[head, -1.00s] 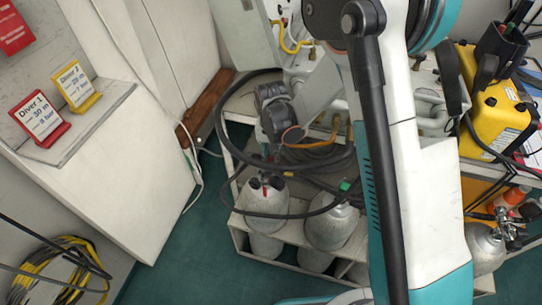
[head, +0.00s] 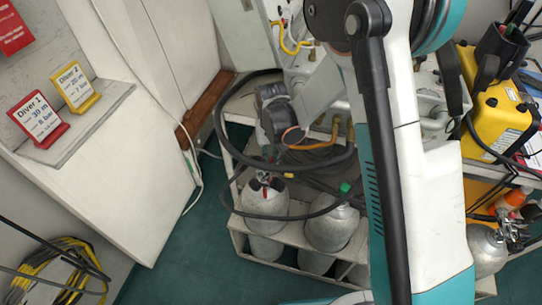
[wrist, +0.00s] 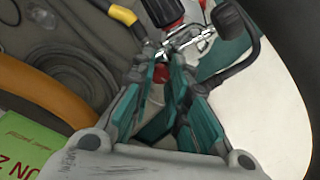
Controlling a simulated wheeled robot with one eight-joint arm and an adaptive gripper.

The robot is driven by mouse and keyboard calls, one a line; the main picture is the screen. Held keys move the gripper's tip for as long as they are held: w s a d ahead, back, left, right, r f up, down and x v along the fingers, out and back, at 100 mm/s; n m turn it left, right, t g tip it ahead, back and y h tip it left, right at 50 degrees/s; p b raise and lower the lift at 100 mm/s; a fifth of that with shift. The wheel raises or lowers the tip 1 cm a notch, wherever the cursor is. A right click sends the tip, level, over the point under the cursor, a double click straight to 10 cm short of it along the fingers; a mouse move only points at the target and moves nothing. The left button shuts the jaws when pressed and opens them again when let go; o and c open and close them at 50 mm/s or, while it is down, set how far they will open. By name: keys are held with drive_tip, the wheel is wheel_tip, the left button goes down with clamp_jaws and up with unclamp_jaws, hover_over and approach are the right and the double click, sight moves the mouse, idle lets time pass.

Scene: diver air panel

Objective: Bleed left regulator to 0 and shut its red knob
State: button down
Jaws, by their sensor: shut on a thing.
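In the wrist view, my gripper (wrist: 172,64) has its teal fingers closed around a small red part that looks like the red knob (wrist: 184,78), low on the valve. The fingers hide much of it. A silver valve body (wrist: 188,40) lies just past the fingertips, with a red and black regulator knob (wrist: 164,10) above it. In the head view, my gripper comes down above the left grey cylinder (head: 264,202), which has red and black valve parts (head: 266,184) on top. My arm partly hides the fingertips there. I cannot read a gauge.
The right cylinder (head: 331,228) with a green cap stands in the same white rack (head: 270,262). A yellow case (head: 495,110) stands at right. Diver cards (head: 40,120) stand on the left ledge.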

sight(271, 159)
drive_tip(key=c, duration=1.5)
unclamp_jaws()
wheel_tip(271, 159, up, 12)
drive_tip(key=shift+r, duration=0.1)
